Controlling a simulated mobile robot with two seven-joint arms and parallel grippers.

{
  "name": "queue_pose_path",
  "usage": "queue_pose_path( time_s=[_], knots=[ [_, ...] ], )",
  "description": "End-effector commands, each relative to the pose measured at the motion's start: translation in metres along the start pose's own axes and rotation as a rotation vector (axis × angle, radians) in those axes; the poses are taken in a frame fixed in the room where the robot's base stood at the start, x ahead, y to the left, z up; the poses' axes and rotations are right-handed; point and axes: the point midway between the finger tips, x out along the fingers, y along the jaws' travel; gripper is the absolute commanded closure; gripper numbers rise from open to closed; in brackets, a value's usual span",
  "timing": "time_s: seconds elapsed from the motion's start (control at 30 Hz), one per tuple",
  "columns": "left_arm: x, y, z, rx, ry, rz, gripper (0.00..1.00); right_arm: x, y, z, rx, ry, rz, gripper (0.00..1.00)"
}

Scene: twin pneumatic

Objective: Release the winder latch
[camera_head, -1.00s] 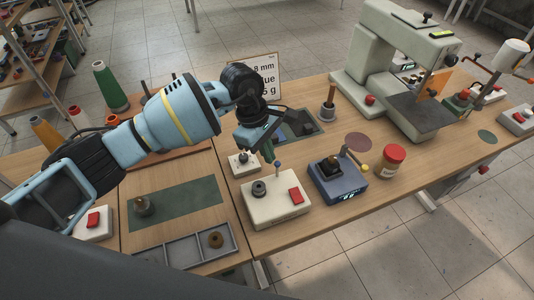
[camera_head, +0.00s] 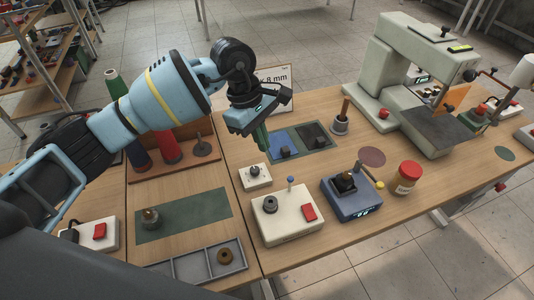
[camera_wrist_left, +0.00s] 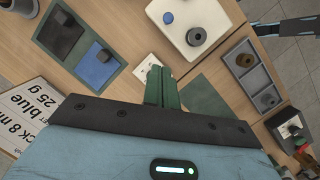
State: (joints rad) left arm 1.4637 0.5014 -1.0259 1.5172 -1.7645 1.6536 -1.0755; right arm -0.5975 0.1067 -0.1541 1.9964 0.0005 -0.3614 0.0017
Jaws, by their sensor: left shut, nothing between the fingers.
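The white box that looks like the winder (camera_head: 285,220) stands near the front edge of the table. In the wrist view the fingers (camera_wrist_left: 162,88) partly hide a small white box. My right gripper is out of view.
The small white box with a black knob (camera_head: 255,176) stands just behind the winder. A blue scale (camera_head: 351,198) and a red-lidded jar (camera_head: 406,178) stand to the right. A grey tray (camera_head: 192,267) lies front left. Blue and black pads (camera_head: 310,135) lie behind.

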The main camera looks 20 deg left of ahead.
Motion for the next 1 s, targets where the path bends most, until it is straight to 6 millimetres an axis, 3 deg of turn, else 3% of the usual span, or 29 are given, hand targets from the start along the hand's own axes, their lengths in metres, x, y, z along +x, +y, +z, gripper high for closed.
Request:
queue_pose_path(
  time_s=[0.1,0.3,1.0],
  knots=[
    [-0.018,0.001,-0.001,-0.002,0.001,0.001,1.0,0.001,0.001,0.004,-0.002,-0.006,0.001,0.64],
    [-0.034,0.001,0.0,-0.002,0.0,-0.001,1.0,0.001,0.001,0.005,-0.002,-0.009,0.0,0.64],
    [-0.036,0.001,0.001,-0.002,0.0,-0.001,1.0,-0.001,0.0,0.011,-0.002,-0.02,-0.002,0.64]
  ],
)
